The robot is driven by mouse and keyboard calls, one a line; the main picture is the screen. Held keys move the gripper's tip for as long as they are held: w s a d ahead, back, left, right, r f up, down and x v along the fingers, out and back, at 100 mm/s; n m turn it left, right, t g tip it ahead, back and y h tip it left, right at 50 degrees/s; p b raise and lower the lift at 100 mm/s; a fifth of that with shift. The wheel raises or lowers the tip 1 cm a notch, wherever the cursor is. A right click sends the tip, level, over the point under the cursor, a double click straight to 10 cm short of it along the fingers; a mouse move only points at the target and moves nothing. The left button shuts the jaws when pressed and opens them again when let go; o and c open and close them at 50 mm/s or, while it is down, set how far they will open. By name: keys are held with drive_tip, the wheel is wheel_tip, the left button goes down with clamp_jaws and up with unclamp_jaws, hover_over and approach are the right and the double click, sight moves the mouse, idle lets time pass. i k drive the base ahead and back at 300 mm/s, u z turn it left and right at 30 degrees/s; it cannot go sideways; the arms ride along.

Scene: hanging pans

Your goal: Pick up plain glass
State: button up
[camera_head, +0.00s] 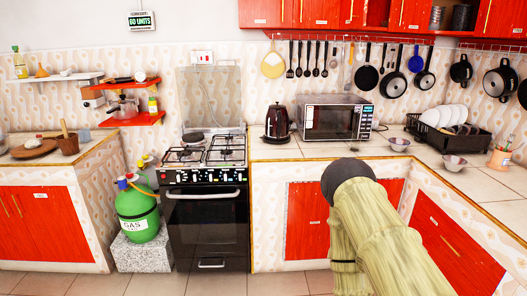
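I cannot make out a plain glass in this view. Part of my arm fills the lower right, with a dark rounded end over the counter's front edge, and it hides some of the cabinet front and floor. My gripper and its fingertips do not show.
A worktop (290,150) holds a dark kettle (277,124), a microwave (335,121), a bowl (399,144), another bowl (454,162) and a black dish rack (450,138) with white plates. Pans hang above. A stove (206,190) and a green gas cylinder (137,211) stand left.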

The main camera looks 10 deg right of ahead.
sight(357, 134)
drive_tip(key=z, duration=0.2)
drive_tip(key=i, duration=1.65)
drive_tip(key=z, duration=0.3)
